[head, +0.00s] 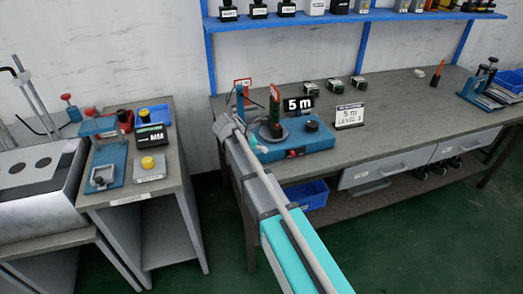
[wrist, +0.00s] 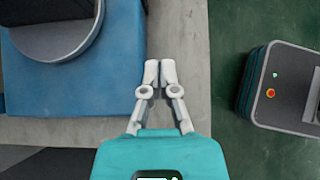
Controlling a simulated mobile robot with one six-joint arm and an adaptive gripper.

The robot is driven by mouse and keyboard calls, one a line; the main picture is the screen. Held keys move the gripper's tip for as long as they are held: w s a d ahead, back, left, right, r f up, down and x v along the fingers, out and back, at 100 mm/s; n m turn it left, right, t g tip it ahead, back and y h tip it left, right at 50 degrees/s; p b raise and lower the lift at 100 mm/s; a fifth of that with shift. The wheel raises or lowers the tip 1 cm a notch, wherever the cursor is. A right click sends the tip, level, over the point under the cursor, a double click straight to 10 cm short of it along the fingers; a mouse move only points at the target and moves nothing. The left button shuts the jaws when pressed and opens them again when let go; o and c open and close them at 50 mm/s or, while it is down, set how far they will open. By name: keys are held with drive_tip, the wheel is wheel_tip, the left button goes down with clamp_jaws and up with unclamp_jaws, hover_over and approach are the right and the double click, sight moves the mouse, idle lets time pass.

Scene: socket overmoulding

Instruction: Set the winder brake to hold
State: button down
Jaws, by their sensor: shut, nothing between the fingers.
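The winder (head: 316,140) is a blue base on the bench, with a dark round drum, a black knob (head: 312,126), a red button (head: 292,154) and a "5 m" display (head: 298,104). Upright blue and red parts stand at its left end. I cannot tell which part is the brake or how it is set. In the wrist view, the blue base (wrist: 75,95) and part of the drum (wrist: 60,30) show at left. My gripper (wrist: 160,70) is shut and empty over the bench edge, right of the base and apart from it. In the head view my arm hides the winder's left front.
A "5 m" sign (head: 349,116) stands right of the winder on the bench (head: 400,105). Several small dark parts sit behind it. A smaller side bench (head: 122,190) at left holds blue fixtures and a yellow button box (head: 149,166). The bench middle is clear.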

sight(292, 154)
drive_tip(key=b+x, duration=0.5)
drive_tip(key=x, duration=0.2)
drive_tip(key=shift+d+f, duration=0.15)
drive_tip(key=shift+f, duration=0.15)
drive_tip(key=d, duration=0.2)
drive_tip(key=shift+w+d, duration=0.35)
drive_tip(key=shift+d, duration=0.05)
drive_tip(key=shift+w+d, duration=0.2)
drive_tip(key=shift+d, duration=0.5)
